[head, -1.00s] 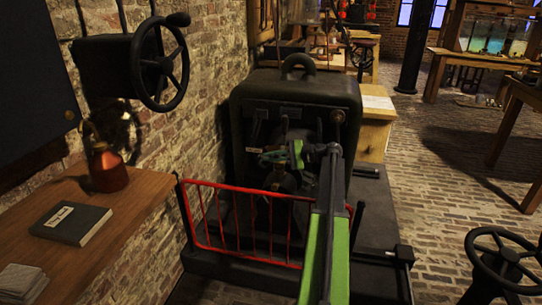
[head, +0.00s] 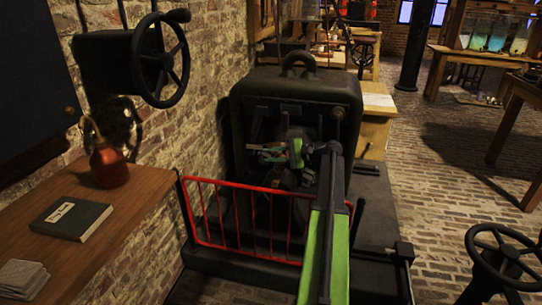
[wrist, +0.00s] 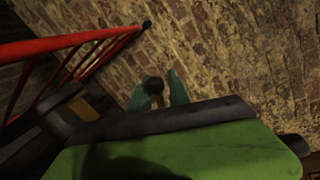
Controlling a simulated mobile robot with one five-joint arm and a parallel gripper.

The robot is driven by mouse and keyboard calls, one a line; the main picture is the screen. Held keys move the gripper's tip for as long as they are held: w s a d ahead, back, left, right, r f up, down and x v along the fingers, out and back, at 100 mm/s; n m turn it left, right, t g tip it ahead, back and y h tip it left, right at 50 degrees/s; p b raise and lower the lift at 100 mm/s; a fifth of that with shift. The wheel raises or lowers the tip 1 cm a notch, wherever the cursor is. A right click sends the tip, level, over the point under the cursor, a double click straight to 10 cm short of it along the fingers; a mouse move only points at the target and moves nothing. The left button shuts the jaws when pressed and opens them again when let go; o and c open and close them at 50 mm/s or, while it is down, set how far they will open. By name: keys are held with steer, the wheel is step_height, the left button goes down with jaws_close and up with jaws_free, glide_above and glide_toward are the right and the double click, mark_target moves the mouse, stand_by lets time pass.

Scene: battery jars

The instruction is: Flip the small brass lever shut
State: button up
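I cannot pick out the small brass lever with certainty in either view. A black machine housing (head: 295,88) with a dark recess in its front stands behind a red railing (head: 240,222). My gripper (head: 262,152), with teal fingers, is in front of that recess and points left. In the wrist view the two teal fingers of my gripper (wrist: 163,88) stand apart, with a dark rounded shape by the left one. I see nothing held between them. My green arm link hides the lower part of the wrist view and some of the machine front.
A wooden shelf (head: 150,203) at left carries a red flask (head: 109,168) and a dark book (head: 70,218). A black handwheel (head: 160,60) sticks out from the brick wall above it. Another handwheel (head: 505,255) is at lower right. Brick floor (head: 440,190) is clear right of the machine.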

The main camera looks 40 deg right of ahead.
steer(key=shift+o, duration=0.3)
steer(key=shift+d, duration=0.15)
steer(key=p+v, duration=0.3)
steer(key=v, duration=1.4)
steer(key=shift+s, duration=0.2)
